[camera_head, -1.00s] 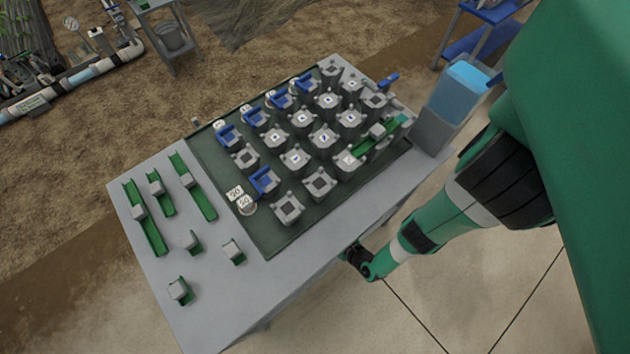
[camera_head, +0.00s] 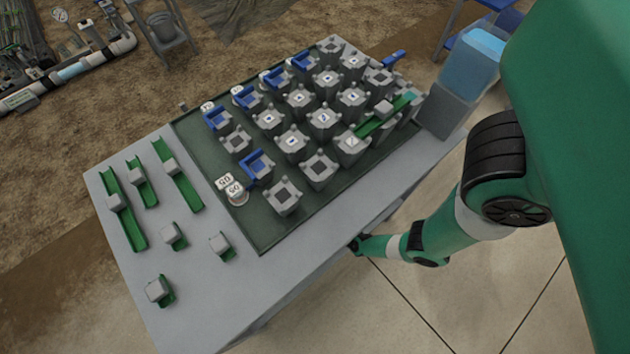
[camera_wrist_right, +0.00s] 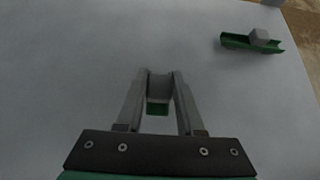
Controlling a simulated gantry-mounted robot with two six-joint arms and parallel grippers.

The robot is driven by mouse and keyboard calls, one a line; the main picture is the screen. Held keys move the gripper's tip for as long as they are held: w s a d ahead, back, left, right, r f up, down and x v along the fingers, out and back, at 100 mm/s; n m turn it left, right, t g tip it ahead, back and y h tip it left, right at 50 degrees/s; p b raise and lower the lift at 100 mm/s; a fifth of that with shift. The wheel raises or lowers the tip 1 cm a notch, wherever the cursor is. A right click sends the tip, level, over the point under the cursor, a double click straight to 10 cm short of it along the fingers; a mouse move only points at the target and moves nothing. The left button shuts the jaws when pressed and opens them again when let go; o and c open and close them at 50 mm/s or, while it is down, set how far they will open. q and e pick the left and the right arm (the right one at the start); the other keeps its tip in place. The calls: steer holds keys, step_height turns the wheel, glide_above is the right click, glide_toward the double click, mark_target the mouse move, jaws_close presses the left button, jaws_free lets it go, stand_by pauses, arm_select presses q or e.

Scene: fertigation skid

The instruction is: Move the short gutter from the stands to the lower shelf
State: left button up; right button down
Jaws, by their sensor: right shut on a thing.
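In the right wrist view my right gripper (camera_wrist_right: 158,90) is shut on a grey block (camera_wrist_right: 159,84) with a short piece of green gutter (camera_wrist_right: 157,108) below it. They are over a plain grey surface. I cannot tell whether the gutter touches it. In the head view my right arm reaches to the table's near right edge, and its fingers are hidden there below the tabletop. Many grey stands (camera_head: 291,143) fill a dark green tray (camera_head: 262,229) on the table. A green gutter with a grey block (camera_head: 383,108) lies across stands at the right. My left gripper is not in view.
Several green gutters (camera_head: 178,175) with grey blocks lie on the table's left part. Another gutter (camera_wrist_right: 240,42) lies at the upper right of the wrist view, near the surface's edge. A blue-and-grey container (camera_head: 449,110) stands at the table's right corner.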

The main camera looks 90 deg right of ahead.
steer(key=f+b, duration=0.3)
steer(key=f, duration=0.1)
steer(key=shift+w+d+b, duration=0.1)
steer(key=shift+d+b, duration=0.2)
steer(key=shift+b, duration=0.05)
steer(key=shift+r, duration=0.15)
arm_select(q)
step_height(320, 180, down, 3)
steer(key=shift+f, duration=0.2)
arm_select(e)
steer(key=c, duration=0.5)
jaws_free()
